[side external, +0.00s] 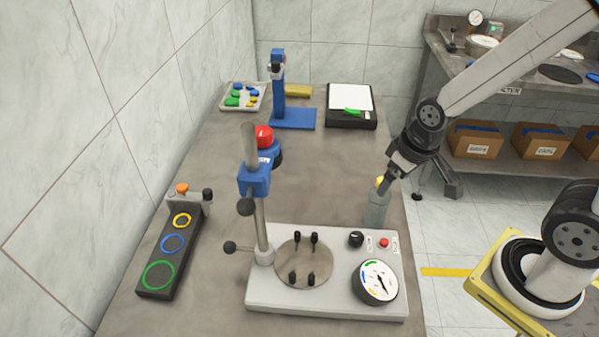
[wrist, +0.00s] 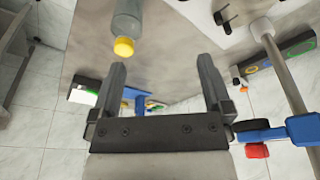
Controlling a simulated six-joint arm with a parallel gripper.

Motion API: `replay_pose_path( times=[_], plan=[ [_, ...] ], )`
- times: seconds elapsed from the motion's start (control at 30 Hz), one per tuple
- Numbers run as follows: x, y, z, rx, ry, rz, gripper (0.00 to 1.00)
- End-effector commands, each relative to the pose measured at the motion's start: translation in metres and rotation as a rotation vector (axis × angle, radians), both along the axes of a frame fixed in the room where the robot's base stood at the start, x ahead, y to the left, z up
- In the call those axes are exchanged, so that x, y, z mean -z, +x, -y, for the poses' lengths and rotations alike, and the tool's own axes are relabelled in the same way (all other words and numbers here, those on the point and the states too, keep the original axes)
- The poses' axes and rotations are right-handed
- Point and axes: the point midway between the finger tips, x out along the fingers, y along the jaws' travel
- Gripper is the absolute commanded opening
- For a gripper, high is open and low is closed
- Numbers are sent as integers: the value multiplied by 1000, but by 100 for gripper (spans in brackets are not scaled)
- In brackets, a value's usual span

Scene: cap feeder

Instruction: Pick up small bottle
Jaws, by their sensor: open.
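The small bottle (side external: 376,210) is grey-green with a yellow cap and stands upright near the right edge of the bench, behind the white capping station. It also shows in the wrist view (wrist: 128,22), at the top left, cap towards me. My gripper (side external: 386,184) is beside the bottle's top in the side view and partly covers the cap. In the wrist view the two fingers (wrist: 161,68) are wide apart with nothing between them. The bottle lies outside them, beyond the left finger.
The capping station (side external: 330,299) with a round gauge (side external: 375,282) stands at the front. A metal post with a blue clamp (side external: 254,181) rises at its left. A dark ring block (side external: 163,253), a black-and-white scale (side external: 350,101) and a parts tray (side external: 242,97) stand around. The bench middle is clear.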

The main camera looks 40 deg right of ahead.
Motion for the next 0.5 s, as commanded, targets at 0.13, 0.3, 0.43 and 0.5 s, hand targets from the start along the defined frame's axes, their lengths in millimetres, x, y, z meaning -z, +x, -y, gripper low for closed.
replay_pose_path(
  times=[0.13, 0.3, 0.43, 0.5],
  plan=[
    [1, 4, 2, -64, -16, -10, 100],
    [5, 11, 8, -217, -52, -33, 100],
    [8, 18, 14, -377, -85, -57, 100],
    [10, 23, 17, -466, -101, -69, 100]
  ],
)
